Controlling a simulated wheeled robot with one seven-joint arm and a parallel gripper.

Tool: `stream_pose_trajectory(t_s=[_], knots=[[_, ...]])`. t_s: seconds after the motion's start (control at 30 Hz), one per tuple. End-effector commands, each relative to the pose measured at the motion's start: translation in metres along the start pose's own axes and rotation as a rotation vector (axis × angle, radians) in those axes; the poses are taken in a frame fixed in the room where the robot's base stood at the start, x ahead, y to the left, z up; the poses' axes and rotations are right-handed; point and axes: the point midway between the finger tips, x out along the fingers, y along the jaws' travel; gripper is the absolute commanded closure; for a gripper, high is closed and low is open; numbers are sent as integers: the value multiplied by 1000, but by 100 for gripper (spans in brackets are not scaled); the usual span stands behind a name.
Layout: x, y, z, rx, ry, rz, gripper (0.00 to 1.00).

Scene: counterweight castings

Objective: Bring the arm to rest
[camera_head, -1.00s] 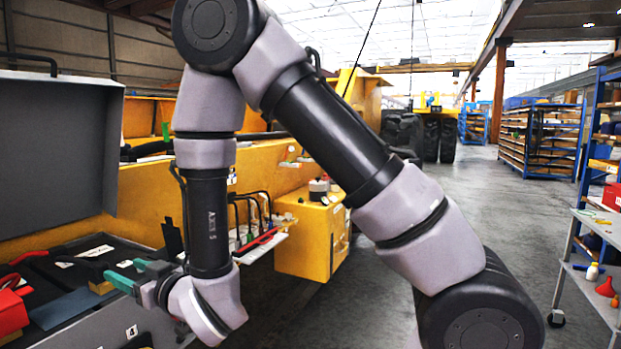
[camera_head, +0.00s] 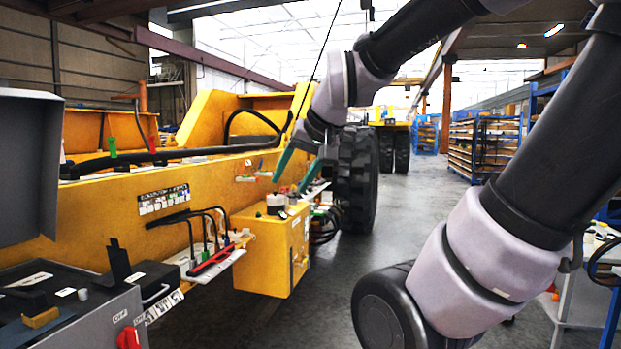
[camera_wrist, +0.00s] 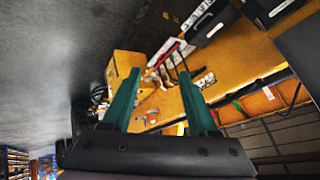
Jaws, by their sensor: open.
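My gripper (camera_head: 301,172) has two green fingers pointing down. In the head view it appears in front of or above the yellow machine's box (camera_head: 272,250); I cannot tell the exact distance. In the wrist view the gripper (camera_wrist: 160,98) is open, with its fingers well apart and nothing held between them. My arm is raised and bent, reaching in from the right side of the head view.
The long yellow machine (camera_head: 110,205) fills the left, with a big black tyre (camera_head: 355,180) behind. A grey toolbox (camera_head: 90,320) stands at lower left. A blue shelf (camera_head: 480,145) is at back right. Grey floor (camera_head: 405,215) lies clear in the middle.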

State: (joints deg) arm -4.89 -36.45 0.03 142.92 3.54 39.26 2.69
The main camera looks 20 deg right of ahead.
Motion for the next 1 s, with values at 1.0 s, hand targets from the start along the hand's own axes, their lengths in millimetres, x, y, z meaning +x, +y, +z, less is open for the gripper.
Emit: stream_pose_trajectory(t_s=[1.0], knots=[[-36,23,28,71,-63,46,40]])
